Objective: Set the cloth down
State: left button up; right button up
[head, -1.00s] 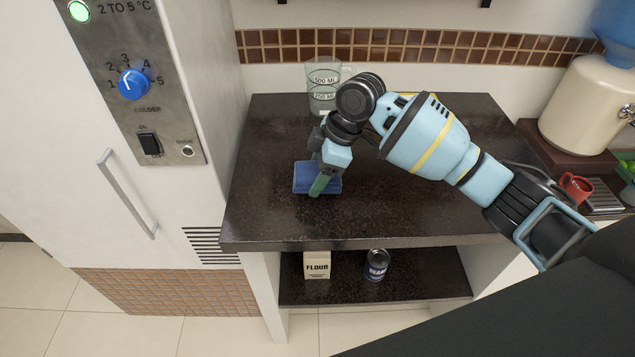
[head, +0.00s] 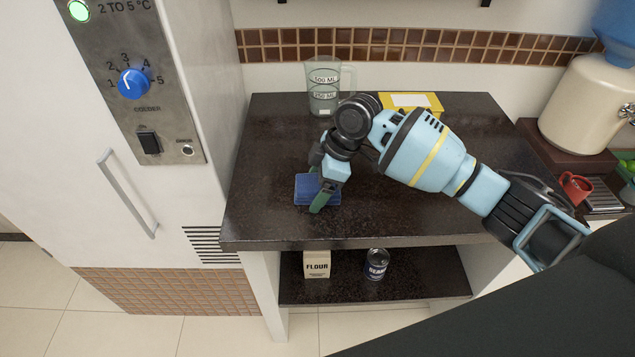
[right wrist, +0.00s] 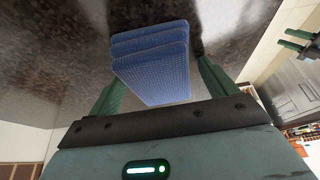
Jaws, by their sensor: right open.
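The blue folded cloth (head: 305,190) lies on the dark countertop (head: 262,150), near its front left part. In the right wrist view the cloth (right wrist: 152,65) shows as a stack of folded layers between the two green fingers, with gaps at the sides. My right gripper (head: 318,190) is open around the cloth; it also shows in the right wrist view (right wrist: 160,90). One finger hides part of the cloth in the head view. My left gripper (right wrist: 295,40) shows small at the right edge of the right wrist view, its fingers apart and empty.
A clear measuring jug (head: 322,90) and a yellow box (head: 425,99) stand at the counter's back. A fridge (head: 185,190) borders it on the left. A flour box (head: 317,264) and a can (head: 376,264) are on the shelf below. A red mug (head: 575,187) is at right.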

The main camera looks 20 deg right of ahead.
jog(key=v, duration=1.2)
jog(key=shift+r+p, duration=0.15)
jog(key=shift+p, duration=0.2)
dwell(1.2)
